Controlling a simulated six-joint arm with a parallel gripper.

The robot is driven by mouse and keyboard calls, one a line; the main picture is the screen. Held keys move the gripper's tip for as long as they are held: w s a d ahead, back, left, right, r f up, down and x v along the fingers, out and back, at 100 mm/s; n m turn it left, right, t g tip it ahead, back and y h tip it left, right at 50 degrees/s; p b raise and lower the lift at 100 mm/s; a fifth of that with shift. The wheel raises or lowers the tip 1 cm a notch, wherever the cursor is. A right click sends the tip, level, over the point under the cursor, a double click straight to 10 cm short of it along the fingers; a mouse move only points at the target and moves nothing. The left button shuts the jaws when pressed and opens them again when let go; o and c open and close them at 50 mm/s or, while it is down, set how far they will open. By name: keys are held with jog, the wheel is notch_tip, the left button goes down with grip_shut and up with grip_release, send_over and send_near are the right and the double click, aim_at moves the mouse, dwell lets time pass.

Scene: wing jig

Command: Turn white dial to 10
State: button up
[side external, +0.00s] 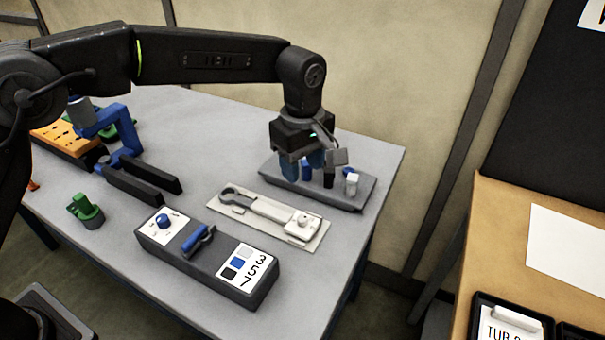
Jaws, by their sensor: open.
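The dial's markings are too small to read. My gripper (303,172) points down behind the tool, over a dark grey tray (358,200). It is open, with blue fingers low among the tray's pegs. I cannot tell whether it touches any of them. A white-topped peg (352,184) stands to its right in the tray. The gripper hides part of the tray.
A green part (87,211), a blue clamp with black bars (125,156) and an orange block (66,140) stand left.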

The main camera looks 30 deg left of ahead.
aim_at(302, 218)
dwell(0.3)
notch_tip(302, 218, down, 14)
jog(key=n, duration=0.4)
dwell(0.4)
jog(key=shift+c, duration=0.3)
jog(key=shift+r, duration=0.1)
grip_shut()
jog(key=shift+m, duration=2.1)
jog(key=shift+o, duration=0.3)
grip_release()
